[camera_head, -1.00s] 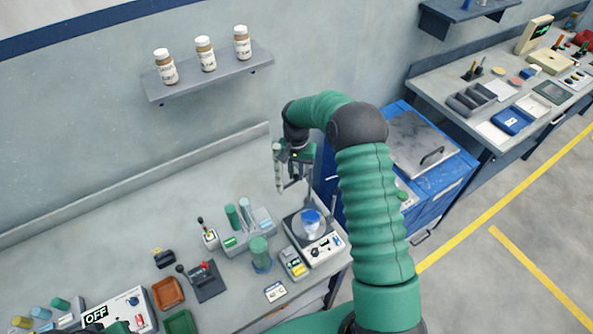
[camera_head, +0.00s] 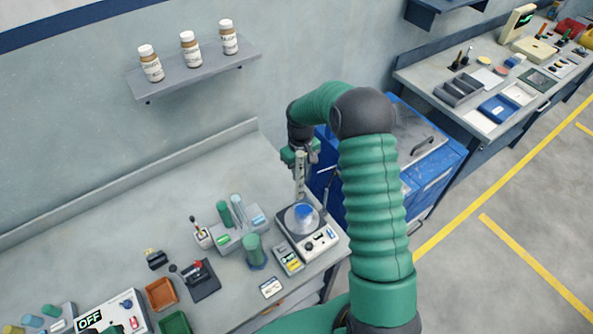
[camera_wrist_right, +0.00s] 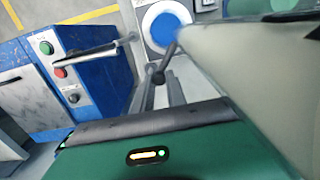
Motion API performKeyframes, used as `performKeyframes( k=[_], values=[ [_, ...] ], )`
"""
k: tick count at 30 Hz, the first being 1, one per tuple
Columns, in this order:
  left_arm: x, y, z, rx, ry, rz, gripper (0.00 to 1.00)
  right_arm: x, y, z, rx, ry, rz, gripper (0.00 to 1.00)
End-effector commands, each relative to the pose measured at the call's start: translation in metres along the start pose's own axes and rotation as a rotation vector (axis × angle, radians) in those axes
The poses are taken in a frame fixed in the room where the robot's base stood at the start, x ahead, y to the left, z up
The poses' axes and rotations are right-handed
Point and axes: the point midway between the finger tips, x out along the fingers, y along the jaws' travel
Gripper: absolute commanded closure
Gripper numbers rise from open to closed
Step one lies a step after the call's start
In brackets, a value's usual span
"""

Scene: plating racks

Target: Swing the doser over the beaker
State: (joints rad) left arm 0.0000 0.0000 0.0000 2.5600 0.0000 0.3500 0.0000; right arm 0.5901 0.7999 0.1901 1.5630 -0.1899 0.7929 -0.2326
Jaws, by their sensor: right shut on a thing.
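The beaker with blue contents (camera_head: 303,211) stands on the round plate of a white instrument; it also shows from above in the wrist view (camera_wrist_right: 168,27). The doser, a pale upright tube (camera_head: 300,178), hangs at my right gripper (camera_head: 301,158). In the head view its lower end is just above and behind the beaker; the exact alignment is unclear. In the wrist view my right gripper (camera_wrist_right: 156,88) is shut on a dark-knobbed part that appears to be the doser's handle. A large pale blurred shape fills the right side. My left gripper is not in view.
A thin post (camera_head: 326,185) stands beside the instrument (camera_head: 318,242). A tube rack (camera_head: 238,235) and a green cylinder (camera_head: 254,250) are left of it. A blue cabinet (camera_head: 440,178) is close on the right. The back of the bench is clear.

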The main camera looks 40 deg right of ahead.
Motion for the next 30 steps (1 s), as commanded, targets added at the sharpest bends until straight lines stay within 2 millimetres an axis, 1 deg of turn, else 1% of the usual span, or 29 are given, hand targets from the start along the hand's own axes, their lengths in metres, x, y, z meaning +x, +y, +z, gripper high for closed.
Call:
performKeyframes(
  k=[6,20,21,24,26,30],
  values=[
    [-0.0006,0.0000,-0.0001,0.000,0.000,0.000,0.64,-0.0005,0.0038,0.0043,-0.054,-0.006,-0.001,1.00],
    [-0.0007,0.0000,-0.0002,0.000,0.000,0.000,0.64,-0.0003,0.0064,0.0052,-0.066,-0.007,0.000,1.00],
    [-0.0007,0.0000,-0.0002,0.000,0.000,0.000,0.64,-0.0003,0.0065,0.0053,-0.066,-0.007,0.000,0.80],
    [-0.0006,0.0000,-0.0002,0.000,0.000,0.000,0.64,-0.0001,0.0065,0.0047,-0.066,-0.006,0.000,0.67],
    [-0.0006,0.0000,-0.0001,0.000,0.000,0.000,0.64,0.0002,0.0065,0.0042,-0.066,-0.005,0.000,0.61],
    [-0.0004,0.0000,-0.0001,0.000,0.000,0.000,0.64,0.0012,0.0066,0.0028,-0.066,-0.005,-0.001,0.61]
  ],
)
